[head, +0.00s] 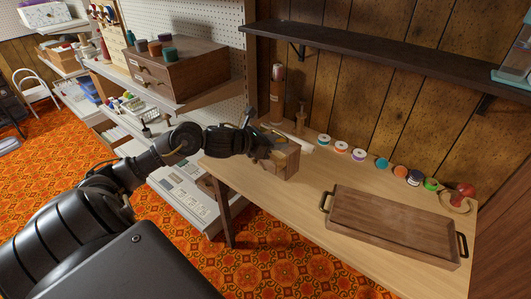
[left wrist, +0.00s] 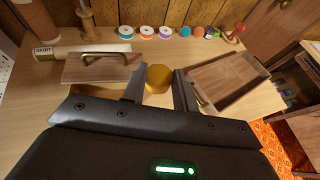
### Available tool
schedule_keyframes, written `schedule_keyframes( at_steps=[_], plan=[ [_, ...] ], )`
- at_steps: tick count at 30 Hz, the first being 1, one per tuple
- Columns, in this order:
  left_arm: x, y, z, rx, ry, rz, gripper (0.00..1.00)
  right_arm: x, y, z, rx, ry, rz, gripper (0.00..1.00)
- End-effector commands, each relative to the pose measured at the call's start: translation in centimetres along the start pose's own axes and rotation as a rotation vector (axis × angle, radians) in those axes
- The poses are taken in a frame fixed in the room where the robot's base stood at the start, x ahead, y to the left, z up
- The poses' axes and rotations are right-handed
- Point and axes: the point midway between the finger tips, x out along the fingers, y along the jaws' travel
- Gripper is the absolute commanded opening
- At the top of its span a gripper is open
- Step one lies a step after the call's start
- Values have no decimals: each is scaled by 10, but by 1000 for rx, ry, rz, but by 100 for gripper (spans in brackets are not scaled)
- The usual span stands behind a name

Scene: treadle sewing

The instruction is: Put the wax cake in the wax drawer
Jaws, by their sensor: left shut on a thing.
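The wax cake (left wrist: 158,77) is a round golden-yellow disc between the two fingers of my left gripper (left wrist: 158,92) in the left wrist view. The gripper is shut on it. In the head view my left gripper (head: 272,150) is at a small wooden box (head: 286,164) on the left end of the table and partly covers it. In the left wrist view this box (left wrist: 80,73) has a brass handle and lies left of the cake. A wooden chest with small handled, labelled drawers (head: 150,82) stands on the shelf at left. I cannot tell which drawer is the wax drawer.
A wooden tray (head: 395,222) with dark handles lies on the table's right half. Several thread spools (head: 358,154) line the back edge, with a red-topped object (head: 460,196) at the right. A dark shelf (head: 380,58) overhangs the table. Some table between box and tray is clear.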

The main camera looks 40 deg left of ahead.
Motion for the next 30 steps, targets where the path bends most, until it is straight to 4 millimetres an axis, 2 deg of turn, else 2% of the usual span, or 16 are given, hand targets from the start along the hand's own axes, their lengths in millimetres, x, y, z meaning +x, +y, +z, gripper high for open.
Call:
schedule_keyframes(
  at_steps=[1, 4, 7, 12, 21, 27, 30],
  plan=[
    [3, 15, -4, -8, 3, 4, 8, -6, 2, 0, -1, -1, 2, 41],
    [10, 40, -13, -7, 1, 4, 8, -12, 4, 0, -1, -2, 4, 41],
    [20, 55, -33, -7, 1, 2, 8, -14, 4, 0, -1, -3, 5, 41],
    [31, 73, -52, -3, -1, 0, 8, -18, 4, 0, -1, -3, 5, 41],
    [36, 81, -62, 0, -2, -1, 8, -19, 4, -1, -1, -3, 5, 41],
    [45, 83, -85, -6, 0, -1, 8, -34, 4, -2, 0, -2, 4, 41],
    [48, 83, -93, -3, 1, -2, 7, -35, 3, -3, 0, -2, 3, 41]
  ],
)
